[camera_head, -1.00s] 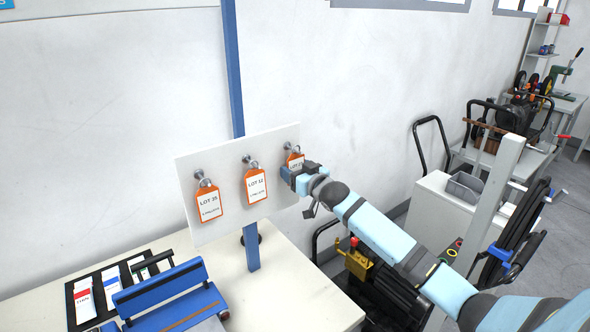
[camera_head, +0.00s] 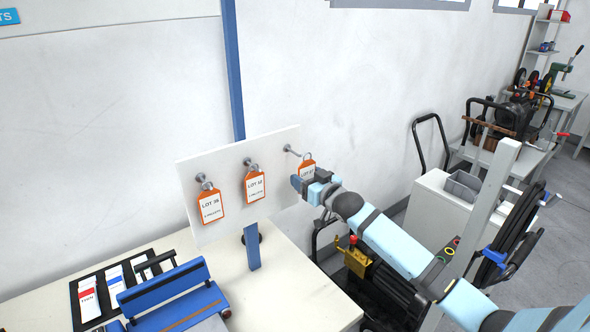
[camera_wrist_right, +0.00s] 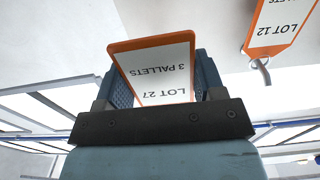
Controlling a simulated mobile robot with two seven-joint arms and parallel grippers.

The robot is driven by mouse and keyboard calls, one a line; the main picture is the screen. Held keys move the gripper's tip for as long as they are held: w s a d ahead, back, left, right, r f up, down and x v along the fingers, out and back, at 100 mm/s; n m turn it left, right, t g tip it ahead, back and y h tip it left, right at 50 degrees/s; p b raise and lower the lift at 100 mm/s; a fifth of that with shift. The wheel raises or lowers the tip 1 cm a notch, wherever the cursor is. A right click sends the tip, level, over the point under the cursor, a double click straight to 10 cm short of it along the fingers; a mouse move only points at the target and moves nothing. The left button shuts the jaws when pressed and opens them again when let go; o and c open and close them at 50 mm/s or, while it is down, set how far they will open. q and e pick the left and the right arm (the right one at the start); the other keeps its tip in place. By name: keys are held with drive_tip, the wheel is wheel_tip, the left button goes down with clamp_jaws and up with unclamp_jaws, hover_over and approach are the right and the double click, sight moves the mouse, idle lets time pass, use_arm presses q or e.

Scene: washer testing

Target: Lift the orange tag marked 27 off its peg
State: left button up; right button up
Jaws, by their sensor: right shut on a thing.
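The orange tag marked LOT 27 (camera_head: 308,167) is in my right gripper (camera_head: 303,183), at the right edge of the white peg board (camera_head: 218,230). The right wrist view shows the tag (camera_wrist_right: 160,72) between the two blue fingers (camera_wrist_right: 163,88), its print upside down. The bare shaft of the right peg (camera_head: 291,150) shows in the head view. The tag's ring is close to the tip of this peg; I cannot tell whether it is still around it. My left gripper is not in view.
Orange tags LOT 12 (camera_head: 255,187) and LOT 35 (camera_head: 210,206) hang on the other two pegs. A blue post (camera_head: 232,70) stands behind the board. A blue device (camera_head: 170,290) and a black card holder (camera_head: 75,297) are on the table (camera_head: 285,285).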

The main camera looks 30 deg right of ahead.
drive_tip(key=shift+s+p, duration=0.5)
drive_tip(key=shift+s, duration=0.75)
